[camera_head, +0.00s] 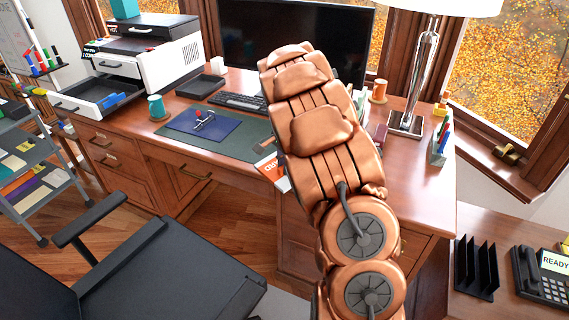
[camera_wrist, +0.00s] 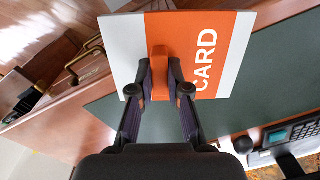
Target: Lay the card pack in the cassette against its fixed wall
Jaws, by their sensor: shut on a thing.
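The card pack (camera_wrist: 218,45) is an orange and white block marked CARD with an orange tab. My gripper (camera_wrist: 160,88) is shut on that tab in the wrist view. The open black tray (camera_head: 88,98) of the white printer at the left looks like the cassette. It has blue pieces inside and is well apart from the pack. I cannot tell which of its walls is fixed.
The desk holds a green mat (camera_head: 235,140), a blue folder (camera_head: 203,126), a keyboard (camera_head: 238,101), a teal spool (camera_head: 157,107) and a lamp (camera_head: 420,75). A black chair (camera_head: 160,270) stands in front. A grey cart (camera_head: 35,170) is at the left. Floor shows between chair and desk.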

